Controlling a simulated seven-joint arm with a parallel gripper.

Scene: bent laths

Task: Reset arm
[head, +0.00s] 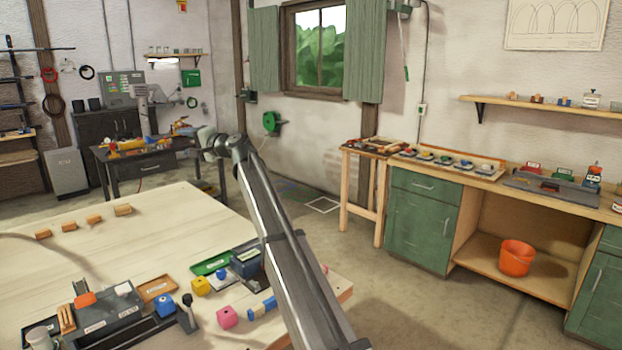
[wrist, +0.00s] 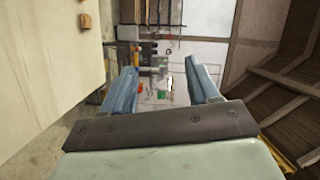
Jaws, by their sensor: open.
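My gripper (wrist: 165,90) is open in the wrist view, its two blue-grey fingers apart with nothing between them. In the head view my arm rises from the bottom middle, and its far end (head: 212,143) is up beyond the right part of the wooden table, clear of the tabletop. The fingers are too small to make out there. The wrist view looks sideways across the room, with the tabletop (wrist: 40,70) at the left.
The pale wooden table (head: 150,225) holds several wood blocks (head: 94,221) at the back. Near its front are a yellow block (head: 201,286), a pink block (head: 227,317), a green tray (head: 211,263) and a grey tray (head: 100,318). A green-fronted workbench (head: 420,215) stands right; floor between is open.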

